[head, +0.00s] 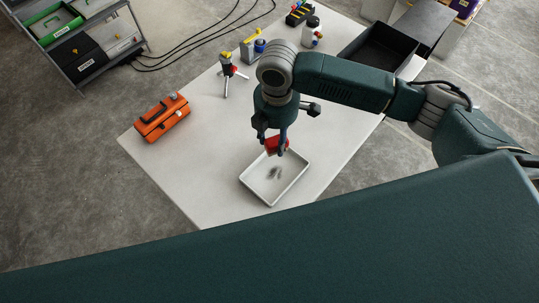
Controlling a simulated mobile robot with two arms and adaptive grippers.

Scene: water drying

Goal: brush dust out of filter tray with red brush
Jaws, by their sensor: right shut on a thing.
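The white filter tray (252,192) lies on the light table near its front edge, with small grey dust patches (274,173) on its floor. My right gripper (273,143) points down over the tray's far edge and is shut on the red brush (277,145). The gripper fingers hide part of the brush. I cannot tell whether the brush touches the tray. My left gripper is not in view.
An orange toolbox (162,118) stands at the table's left side. A black open bin (378,50) is at the back right. The table left of the tray is clear.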

